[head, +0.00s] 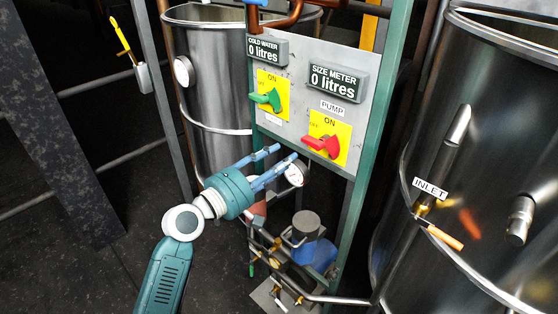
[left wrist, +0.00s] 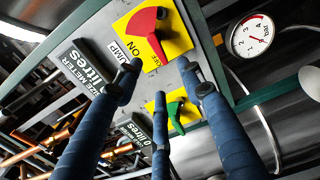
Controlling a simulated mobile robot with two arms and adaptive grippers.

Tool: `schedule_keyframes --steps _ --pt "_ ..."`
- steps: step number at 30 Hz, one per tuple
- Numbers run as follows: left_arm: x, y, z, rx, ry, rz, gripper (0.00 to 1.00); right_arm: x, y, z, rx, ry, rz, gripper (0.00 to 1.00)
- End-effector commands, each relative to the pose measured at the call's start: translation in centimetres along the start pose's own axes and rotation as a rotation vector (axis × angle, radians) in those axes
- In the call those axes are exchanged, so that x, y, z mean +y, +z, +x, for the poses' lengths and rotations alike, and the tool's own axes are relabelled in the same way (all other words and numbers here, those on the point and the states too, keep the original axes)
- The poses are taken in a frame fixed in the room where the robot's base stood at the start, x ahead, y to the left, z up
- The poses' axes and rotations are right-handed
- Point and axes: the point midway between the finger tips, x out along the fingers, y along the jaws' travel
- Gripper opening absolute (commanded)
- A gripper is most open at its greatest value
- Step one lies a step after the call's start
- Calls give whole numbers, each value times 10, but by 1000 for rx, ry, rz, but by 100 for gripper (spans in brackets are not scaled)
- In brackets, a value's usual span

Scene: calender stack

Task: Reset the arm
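My left gripper (head: 286,152) is a teal arm end with blue fingers, reaching up from below in the head view. Its fingers are spread apart with nothing between them, just left of and below the control panel (head: 287,119). In the left wrist view the blue fingers (left wrist: 160,75) stand apart in front of the panel. The red pump lever (head: 322,145) and the green cold water lever (head: 267,99) are on yellow plates. The red lever (left wrist: 147,31) and green lever (left wrist: 176,117) also show in the wrist view, apart from the fingers. My right gripper is not in view.
Steel tanks stand behind the panel (head: 213,97) and at the right (head: 490,130). The right tank has an inlet valve with an orange handle (head: 445,238). A blue pump (head: 314,254) and pipes sit low under the panel. A pressure gauge (head: 296,174) is close to the fingers.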

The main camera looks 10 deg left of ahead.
Motion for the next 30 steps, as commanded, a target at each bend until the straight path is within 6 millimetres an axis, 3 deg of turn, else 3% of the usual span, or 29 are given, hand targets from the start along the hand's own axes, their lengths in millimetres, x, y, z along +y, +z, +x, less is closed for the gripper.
schedule_keyframes --steps 10,14,17,23,30 --pt "-1 0 0 1 -1 0 39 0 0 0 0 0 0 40" --pt "-26 -5 1 17 -38 10 39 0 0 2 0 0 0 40" --pt "-78 -15 1 51 -116 39 39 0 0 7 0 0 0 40" --pt "-226 -30 -21 110 -353 152 39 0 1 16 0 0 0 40" --pt "-400 -20 -88 91 -652 326 39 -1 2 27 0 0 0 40"
